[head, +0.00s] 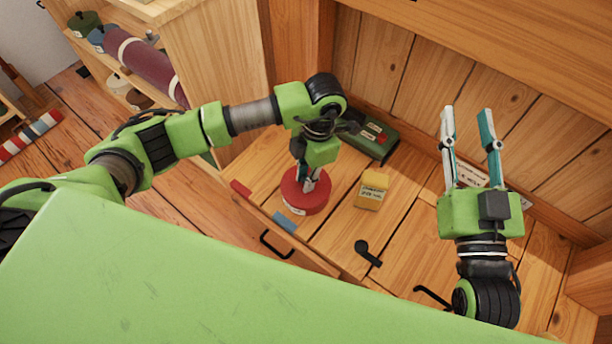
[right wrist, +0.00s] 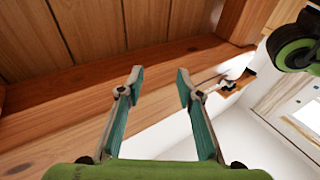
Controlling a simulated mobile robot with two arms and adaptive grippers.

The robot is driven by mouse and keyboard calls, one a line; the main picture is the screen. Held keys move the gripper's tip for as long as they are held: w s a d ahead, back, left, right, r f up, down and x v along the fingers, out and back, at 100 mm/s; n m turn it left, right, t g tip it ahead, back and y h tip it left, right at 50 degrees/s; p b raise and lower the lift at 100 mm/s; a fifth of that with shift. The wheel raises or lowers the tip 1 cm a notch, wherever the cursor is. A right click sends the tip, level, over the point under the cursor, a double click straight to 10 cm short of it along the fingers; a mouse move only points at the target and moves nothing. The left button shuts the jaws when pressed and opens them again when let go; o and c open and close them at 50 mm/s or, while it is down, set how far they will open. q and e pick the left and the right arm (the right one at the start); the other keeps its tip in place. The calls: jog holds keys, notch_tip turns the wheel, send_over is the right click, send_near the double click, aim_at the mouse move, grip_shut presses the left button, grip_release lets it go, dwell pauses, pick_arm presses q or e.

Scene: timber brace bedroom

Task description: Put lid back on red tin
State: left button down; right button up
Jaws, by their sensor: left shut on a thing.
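The red tin (head: 300,201) is round, with a pale label low on its side, and stands upright on the wooden desk in the head view. My left gripper (head: 311,183) points down at the middle of its red top and is shut there. It appears to hold the lid by its centre. The fingers hide that centre, and I cannot tell whether the lid is seated or just above the tin. No separate lid shows elsewhere. My right gripper (head: 466,110) is open and empty, raised with its fingers pointing up; it also shows open in the right wrist view (right wrist: 160,76).
A yellow box (head: 371,191) stands right of the tin, and a dark green box (head: 371,139) lies behind. A blue block (head: 285,221), a red block (head: 241,188) and a black object (head: 368,253) lie near the front edge. A shelf unit (head: 215,60) stands left.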

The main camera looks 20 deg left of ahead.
pick_arm(q)
jog(key=shift+f, duration=0.15)
pick_arm(e)
jog(key=shift+s+r+t, duration=0.1)
jog(key=shift+r+t, duration=0.2)
jog(key=shift+r, duration=0.25)
dwell(0.5)
pick_arm(q)
jog(key=c, duration=1.4)
grip_release()
jog(key=shift+o, duration=0.2)
pick_arm(e)
jog(key=shift+f, duration=0.2)
